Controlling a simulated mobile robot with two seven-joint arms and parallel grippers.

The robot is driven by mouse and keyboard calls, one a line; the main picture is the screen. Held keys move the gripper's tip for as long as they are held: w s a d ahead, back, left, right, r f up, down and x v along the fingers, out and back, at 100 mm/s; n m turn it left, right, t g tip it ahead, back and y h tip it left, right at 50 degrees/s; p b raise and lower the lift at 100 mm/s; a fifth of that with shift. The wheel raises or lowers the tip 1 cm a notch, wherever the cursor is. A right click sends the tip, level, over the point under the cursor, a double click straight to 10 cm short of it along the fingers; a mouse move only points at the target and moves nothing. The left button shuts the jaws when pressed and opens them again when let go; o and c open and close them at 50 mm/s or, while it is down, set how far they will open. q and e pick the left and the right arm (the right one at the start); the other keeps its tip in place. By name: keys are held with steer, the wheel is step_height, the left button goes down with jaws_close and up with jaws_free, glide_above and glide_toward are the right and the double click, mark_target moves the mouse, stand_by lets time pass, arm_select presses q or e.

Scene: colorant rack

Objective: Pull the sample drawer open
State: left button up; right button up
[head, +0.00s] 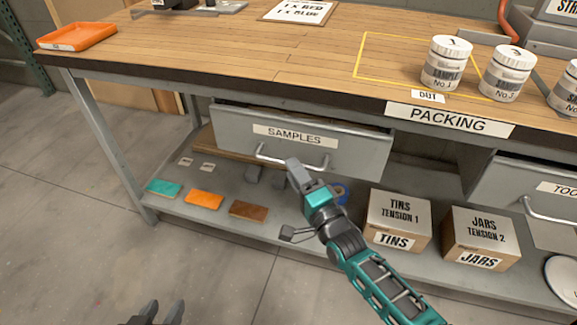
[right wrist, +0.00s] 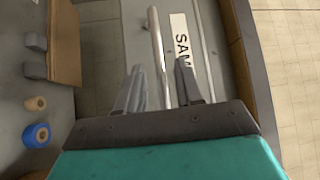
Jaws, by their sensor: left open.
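The sample drawer (head: 360,150) is a grey front labelled SAMPLES under the workbench. Its pale bar handle (head: 273,160) runs across the lower front; the bar also shows in the right wrist view (right wrist: 156,42). My right gripper (head: 294,166) is at the middle of the handle. In the right wrist view its two fingers (right wrist: 160,78) are apart, with the bar running between them and a gap on each side. My left gripper (head: 161,309) is open and empty at the bottom edge of the head view, well away from the drawer.
A lower shelf holds a TINS box (head: 398,220), a JARS box (head: 480,238), coloured pads and a blue roll (right wrist: 37,135). Another drawer (head: 530,185) is at the right. White jars (head: 443,65) and an orange tray (head: 76,37) stand on the bench. The floor at left is clear.

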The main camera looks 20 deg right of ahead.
steer(key=shift+b+x, duration=0.3)
steer(key=shift+x, duration=1.55)
steer(key=shift+c, duration=0.5)
jaws_close()
